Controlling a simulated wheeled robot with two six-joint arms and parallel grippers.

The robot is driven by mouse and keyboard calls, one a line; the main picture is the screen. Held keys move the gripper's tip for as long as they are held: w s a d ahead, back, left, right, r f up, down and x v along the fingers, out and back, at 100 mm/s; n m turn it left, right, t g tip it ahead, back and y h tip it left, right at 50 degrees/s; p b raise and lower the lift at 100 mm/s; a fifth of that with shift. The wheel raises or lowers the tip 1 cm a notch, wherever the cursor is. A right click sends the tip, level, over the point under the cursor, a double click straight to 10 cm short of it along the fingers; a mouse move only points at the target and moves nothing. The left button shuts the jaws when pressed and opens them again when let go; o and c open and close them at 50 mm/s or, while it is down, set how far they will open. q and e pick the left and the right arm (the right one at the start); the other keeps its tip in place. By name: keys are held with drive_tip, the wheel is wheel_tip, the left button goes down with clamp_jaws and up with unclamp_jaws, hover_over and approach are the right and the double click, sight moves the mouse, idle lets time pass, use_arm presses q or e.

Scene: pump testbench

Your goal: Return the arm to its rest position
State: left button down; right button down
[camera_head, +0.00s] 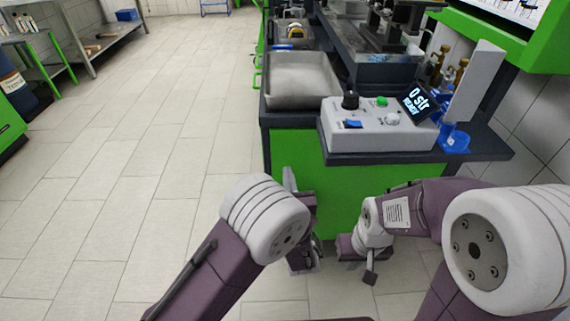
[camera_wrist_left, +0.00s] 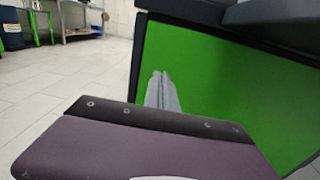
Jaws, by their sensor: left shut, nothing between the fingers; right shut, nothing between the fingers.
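My left gripper (camera_head: 290,178) is in front of the green cabinet side (camera_head: 335,180) of the test bench, below the bench top and partly hidden behind my own white wrist joint. In the left wrist view the left gripper's (camera_wrist_left: 163,80) two grey fingers lie together, shut and empty, with the green panel (camera_wrist_left: 220,85) behind and to their right. My right gripper (camera_head: 370,277) hangs low in front of the cabinet, pointing down towards the floor; it is shut and holds nothing. Both grippers look apart from the bench, though the exact gap is unclear.
On the bench stand a grey control box (camera_head: 378,126) with knobs and a display (camera_head: 418,104), a metal tray (camera_head: 303,80) and a blue holder (camera_head: 453,138). The dark bench edge (camera_head: 420,157) overhangs the cabinet. Tiled floor (camera_head: 150,150) is clear to the left.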

use_arm(q)
drive_tip(key=s+p, duration=0.1)
drive_tip(key=s, duration=0.5)
drive_tip(key=shift+s, duration=0.25)
